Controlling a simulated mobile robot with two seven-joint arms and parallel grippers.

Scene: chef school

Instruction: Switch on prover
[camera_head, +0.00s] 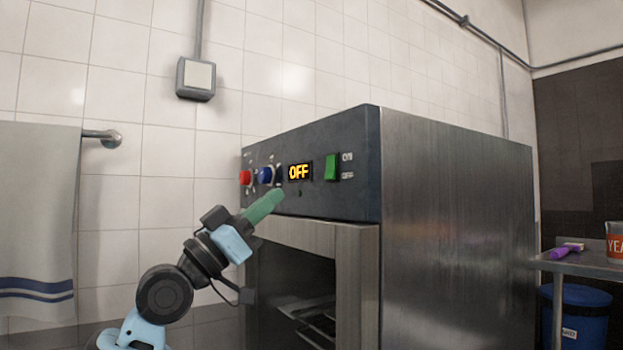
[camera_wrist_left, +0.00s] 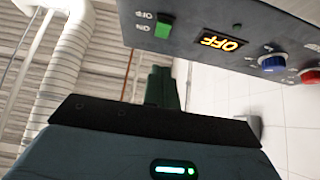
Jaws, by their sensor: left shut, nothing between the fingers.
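The prover is a steel cabinet (camera_head: 455,190) with a dark control panel (camera_head: 352,190) on its front. The panel's display (camera_head: 299,172) reads OFF in yellow. A green switch (camera_head: 331,167) sits right of the display; it also shows in the left wrist view (camera_wrist_left: 163,29). A red knob (camera_head: 245,177) and a blue knob (camera_head: 265,175) are left of the display. My left gripper (camera_head: 266,203), with green fingers, is shut and empty, just below the blue knob in the head view. In the left wrist view its fingers (camera_wrist_left: 158,88) appear apart from the green switch. My right gripper is not in view.
Below the panel the cabinet has a dark opening with racks (camera_head: 318,322) and a steel frame (camera_head: 357,285). A towel (camera_head: 38,215) hangs at left. A wall box (camera_head: 196,79) is above. A steel table (camera_head: 590,265) and blue bin (camera_head: 582,315) stand at right.

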